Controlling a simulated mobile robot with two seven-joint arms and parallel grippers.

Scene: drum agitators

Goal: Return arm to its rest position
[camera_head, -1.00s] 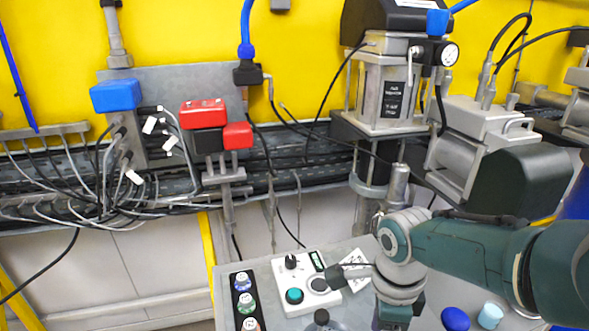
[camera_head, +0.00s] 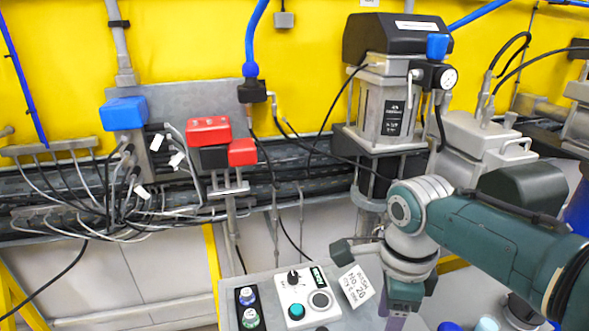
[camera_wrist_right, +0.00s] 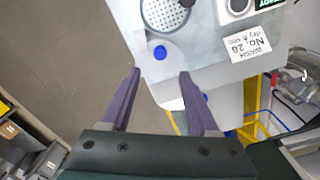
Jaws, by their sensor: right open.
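My right arm (camera_head: 490,235) comes in from the right in the head view, bent downward at the wrist. Its gripper (camera_head: 398,318) hangs over the right side of the grey control table, partly cut off by the lower edge. In the right wrist view the two purple fingers of the gripper (camera_wrist_right: 160,74) are spread apart with nothing between them. Beyond the fingertips lies the grey table top (camera_wrist_right: 205,68) with a pale round part with a blue centre (camera_wrist_right: 160,53). My left gripper is not in view.
A white control box (camera_head: 308,310) with a knob and a teal button stands beside a printed card (camera_head: 356,286). A drum agitator unit (camera_head: 385,105) stands behind my arm. A red-and-black box (camera_head: 209,131) and cables (camera_head: 65,185) line the yellow wall. Floor (camera_wrist_right: 75,60) is clear left of the table.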

